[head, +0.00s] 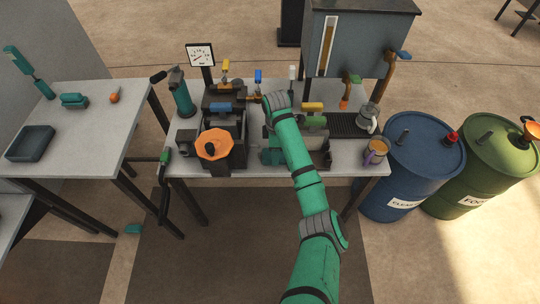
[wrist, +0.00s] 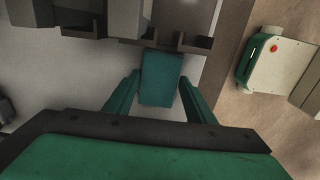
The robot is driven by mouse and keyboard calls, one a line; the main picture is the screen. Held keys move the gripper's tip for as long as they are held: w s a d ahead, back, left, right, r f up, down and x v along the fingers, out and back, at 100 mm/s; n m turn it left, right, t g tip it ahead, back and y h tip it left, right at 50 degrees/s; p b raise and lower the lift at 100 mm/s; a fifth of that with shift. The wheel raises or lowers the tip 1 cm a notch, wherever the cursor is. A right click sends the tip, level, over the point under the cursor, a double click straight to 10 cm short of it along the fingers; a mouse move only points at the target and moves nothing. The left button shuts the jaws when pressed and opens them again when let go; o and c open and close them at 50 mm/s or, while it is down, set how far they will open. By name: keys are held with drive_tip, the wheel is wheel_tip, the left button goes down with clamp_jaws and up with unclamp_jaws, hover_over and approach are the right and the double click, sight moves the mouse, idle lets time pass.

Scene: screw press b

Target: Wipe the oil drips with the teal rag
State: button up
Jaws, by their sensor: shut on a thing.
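The teal rag (wrist: 161,78) shows in the wrist view as a small folded block between my two green fingers. My gripper (wrist: 160,92) is shut on it, just over the pale bench top (wrist: 75,78), near its edge. In the head view my arm reaches across the middle bench (head: 350,169), and part of my gripper (head: 272,156) shows left of the forearm, low over the bench near its front. The arm covers part of the bench there. I cannot make out any oil drips in either view.
The press with an orange funnel (head: 215,144) stands left of my gripper. A drip tray (head: 350,125), a grey jug (head: 368,117) and a purple-handled mug (head: 375,152) are to the right. A blue drum (head: 410,165) stands beyond the bench's right end. A left table (head: 90,130) holds a dark tray (head: 30,143).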

drive_tip(key=shift+s+f, duration=0.2)
drive_tip(key=shift+s, duration=0.6)
drive_tip(key=shift+r, duration=0.8)
drive_tip(key=shift+w, duration=0.1)
drive_tip(key=shift+w+r, duration=0.3)
drive_tip(key=shift+w, duration=0.6)
drive_tip(key=shift+w+r, duration=0.3)
drive_tip(key=shift+w, duration=0.6)
